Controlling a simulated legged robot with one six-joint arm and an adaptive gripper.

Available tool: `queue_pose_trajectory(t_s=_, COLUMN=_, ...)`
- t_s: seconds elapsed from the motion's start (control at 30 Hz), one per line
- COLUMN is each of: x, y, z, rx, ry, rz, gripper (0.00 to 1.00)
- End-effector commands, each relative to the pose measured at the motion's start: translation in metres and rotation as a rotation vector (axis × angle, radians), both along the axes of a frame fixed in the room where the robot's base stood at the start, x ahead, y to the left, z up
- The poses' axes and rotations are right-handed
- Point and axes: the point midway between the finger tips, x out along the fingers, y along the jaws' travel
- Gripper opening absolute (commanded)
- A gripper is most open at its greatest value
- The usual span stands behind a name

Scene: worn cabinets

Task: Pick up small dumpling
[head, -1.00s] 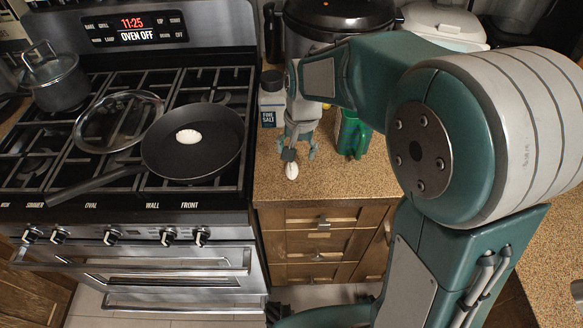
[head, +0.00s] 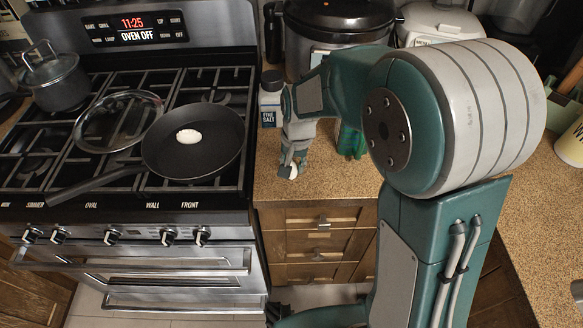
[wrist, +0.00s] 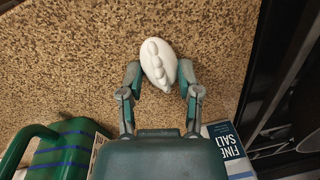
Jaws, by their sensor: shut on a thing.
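A small white dumpling (wrist: 158,64) with a pleated ridge sits between the two fingertips of my gripper (wrist: 160,78) in the wrist view. My gripper is shut on it, with one finger on each side. In the head view the dumpling (head: 292,171) shows just below my gripper (head: 290,165), over the counter near its front edge. Whether it touches the counter is hard to tell. Another white dumpling-like piece (head: 189,136) lies in the black frying pan (head: 213,160) on the stove.
A fine salt container (head: 269,100) stands left of my gripper, close to the stove. A green object (head: 351,142) stands just right of my arm. A large dark cooker (head: 338,22) is behind. The counter (head: 335,184) in front is clear.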

Motion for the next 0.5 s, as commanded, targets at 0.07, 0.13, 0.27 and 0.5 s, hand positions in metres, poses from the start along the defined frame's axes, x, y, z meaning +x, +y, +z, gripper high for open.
queue_pose_trajectory(t_s=0.07, x=-0.001, y=0.0, z=-0.001, rx=-0.001, ry=0.003, rz=0.0, gripper=0.18)
queue_pose_trajectory(t_s=0.13, x=-0.001, y=0.0, z=-0.001, rx=-0.001, ry=0.003, rz=0.0, gripper=0.18)
queue_pose_trajectory(t_s=0.27, x=-0.001, y=-0.001, z=0.0, rx=-0.002, ry=0.004, rz=0.0, gripper=0.18)
queue_pose_trajectory(t_s=0.5, x=0.0, y=0.0, z=0.022, rx=0.0, ry=0.0, rz=0.0, gripper=0.06)
